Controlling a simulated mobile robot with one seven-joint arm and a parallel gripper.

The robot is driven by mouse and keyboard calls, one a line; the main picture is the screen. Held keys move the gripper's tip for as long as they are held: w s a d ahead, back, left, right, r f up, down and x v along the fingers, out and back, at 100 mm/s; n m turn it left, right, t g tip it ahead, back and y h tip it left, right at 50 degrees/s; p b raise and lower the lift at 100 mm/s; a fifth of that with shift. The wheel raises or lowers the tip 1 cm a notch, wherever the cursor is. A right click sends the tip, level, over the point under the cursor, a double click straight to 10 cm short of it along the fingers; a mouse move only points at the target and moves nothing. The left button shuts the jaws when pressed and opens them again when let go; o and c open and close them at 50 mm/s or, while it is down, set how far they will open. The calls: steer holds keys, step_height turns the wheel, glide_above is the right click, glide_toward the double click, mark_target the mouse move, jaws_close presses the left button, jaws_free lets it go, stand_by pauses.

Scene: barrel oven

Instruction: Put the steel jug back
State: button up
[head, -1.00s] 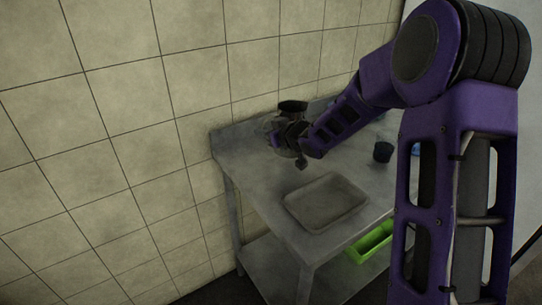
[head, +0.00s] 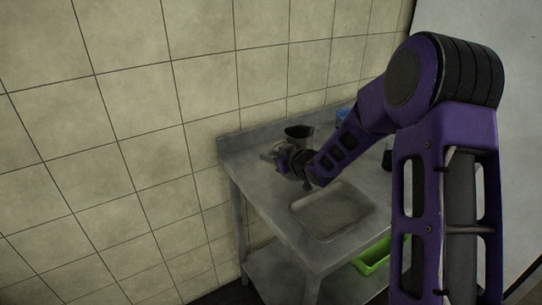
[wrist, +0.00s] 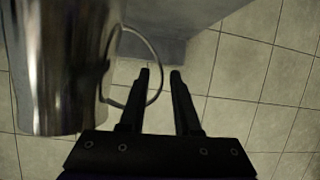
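The steel jug (head: 299,131) is at the back left of the metal table, its dark opening facing up; it looks upright. My arm hides most of its body and its base, so I cannot see whether it touches the table. In the wrist view the shiny jug (wrist: 58,70) fills the left side, its thin loop handle (wrist: 158,62) toward my fingers. My gripper (wrist: 160,72) is open. The handle's outer edge shows between the two fingers, with clear space there; the left finger overlaps the loop. In the head view my gripper (head: 290,160) is beside the jug.
A shallow metal tray (head: 348,230) lies on the table in front of my gripper. A dark cup (head: 387,160) stands to the right, partly behind my arm. A blue item (head: 343,115) is at the back. A green bin (head: 372,257) is below. Tiled wall (head: 190,75) backs the table.

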steer(key=shift+r, duration=0.15)
steer(key=p+v, duration=0.1)
steer(key=v, duration=1.1)
